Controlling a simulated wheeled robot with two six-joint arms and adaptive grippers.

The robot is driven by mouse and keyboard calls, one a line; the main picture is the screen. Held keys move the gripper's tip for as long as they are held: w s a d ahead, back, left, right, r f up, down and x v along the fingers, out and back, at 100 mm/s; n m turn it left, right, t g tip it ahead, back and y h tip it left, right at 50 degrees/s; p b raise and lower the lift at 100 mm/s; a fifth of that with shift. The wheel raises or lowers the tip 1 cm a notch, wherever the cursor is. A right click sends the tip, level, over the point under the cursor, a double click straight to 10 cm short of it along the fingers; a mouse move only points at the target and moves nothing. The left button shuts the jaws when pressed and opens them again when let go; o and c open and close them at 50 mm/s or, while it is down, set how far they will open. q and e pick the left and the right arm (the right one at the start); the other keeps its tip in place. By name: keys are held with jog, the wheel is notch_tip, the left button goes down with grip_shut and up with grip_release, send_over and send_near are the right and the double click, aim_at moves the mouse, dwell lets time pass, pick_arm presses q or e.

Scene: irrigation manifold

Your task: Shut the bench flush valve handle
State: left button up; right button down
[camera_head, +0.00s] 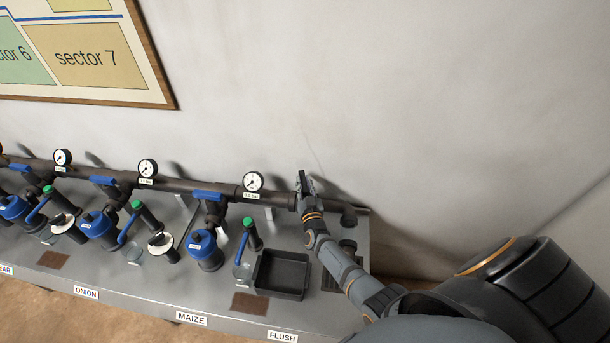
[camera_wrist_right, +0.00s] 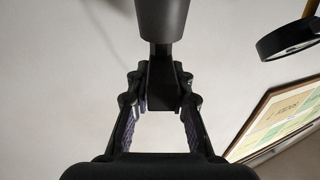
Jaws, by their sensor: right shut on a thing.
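My right gripper (camera_head: 304,184) is at the right end of the brown manifold pipe (camera_head: 270,198), above the bench's FLUSH label (camera_head: 282,336). In the right wrist view, its fingers (camera_wrist_right: 160,100) close from both sides on a dark block, which I take to be the flush valve handle (camera_wrist_right: 161,75). A grey cylinder (camera_wrist_right: 162,18) stands just beyond that block. In the head view the gripper covers the handle, so its angle cannot be told. My left gripper is not in view.
A black tray (camera_head: 281,292) stands on the grey bench (camera_head: 215,293) beside a green-tipped lever (camera_head: 251,235). Gauges (camera_head: 253,182), blue handles (camera_head: 208,196) and blue-topped fittings (camera_head: 203,248) line the pipe to the left. The wall (camera_head: 400,90) is close behind.

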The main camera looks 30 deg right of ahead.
aim_at(303, 184)
jog(key=m+g+h, duration=0.1)
jog(key=m+h, duration=0.1)
jog(key=h, duration=0.1)
jog(key=shift+w+a, duration=0.1)
jog(key=shift+a, duration=0.05)
jog(key=shift+a+f+m+g+h+b, duration=0.1)
jog(key=shift+m+g+h+b, duration=0.2)
jog(key=shift+m+g+h, duration=0.6)
jog(key=shift+f+h, duration=0.1)
jog(key=shift+h, duration=0.2)
jog(key=c, duration=1.2)
grip_release()
notch_tip(303, 184, up, 10)
jog(key=shift+r, duration=0.1)
jog(key=shift+r, duration=0.1)
